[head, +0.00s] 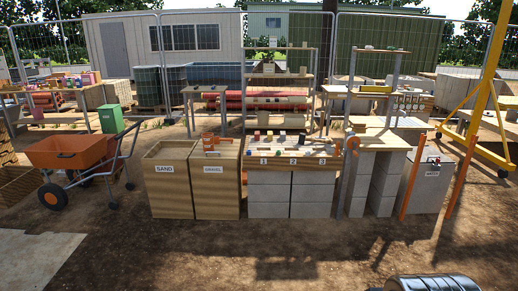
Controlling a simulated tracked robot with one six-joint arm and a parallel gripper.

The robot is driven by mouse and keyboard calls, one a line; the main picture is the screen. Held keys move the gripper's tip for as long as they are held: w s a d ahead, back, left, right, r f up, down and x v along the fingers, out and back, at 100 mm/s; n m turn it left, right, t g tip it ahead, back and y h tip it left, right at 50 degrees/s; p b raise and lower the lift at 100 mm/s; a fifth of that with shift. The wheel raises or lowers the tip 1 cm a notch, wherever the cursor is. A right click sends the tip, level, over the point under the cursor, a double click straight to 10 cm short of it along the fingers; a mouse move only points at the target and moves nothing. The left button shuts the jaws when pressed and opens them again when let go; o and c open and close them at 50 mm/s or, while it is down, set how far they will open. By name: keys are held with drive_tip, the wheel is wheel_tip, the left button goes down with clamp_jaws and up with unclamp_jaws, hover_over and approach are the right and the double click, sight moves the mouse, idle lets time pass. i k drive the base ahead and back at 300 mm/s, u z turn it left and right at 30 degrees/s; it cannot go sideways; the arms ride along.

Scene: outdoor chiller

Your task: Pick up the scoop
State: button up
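A small orange item (211,138), which looks like the scoop, lies on top of the wooden bin labelled GRAVEL (215,191). Its exact shape is too small to make out, and I cannot tell whether it rests on the rim or on the contents. My gripper does not show in the head view, so its place relative to the orange item is not visible.
A bin labelled SAND (171,196) stands left of the gravel bin. An orange wheelbarrow (68,153) is further left. A numbered bench (291,163) on grey blocks stands right. An orange-legged frame (408,185) is at the right. Bare dirt (200,255) lies open in front.

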sight(217, 141)
drive_tip(key=i, duration=2.1)
drive_tip(key=u, duration=0.2)
drive_tip(key=i, duration=1.45)
drive_tip(key=u, duration=0.5)
drive_tip(key=i, duration=0.75)
drive_tip(key=u, duration=0.7)
drive_tip(key=i, duration=0.75)
drive_tip(key=u, duration=0.7)
drive_tip(key=i, duration=0.75)
drive_tip(key=u, duration=0.35)
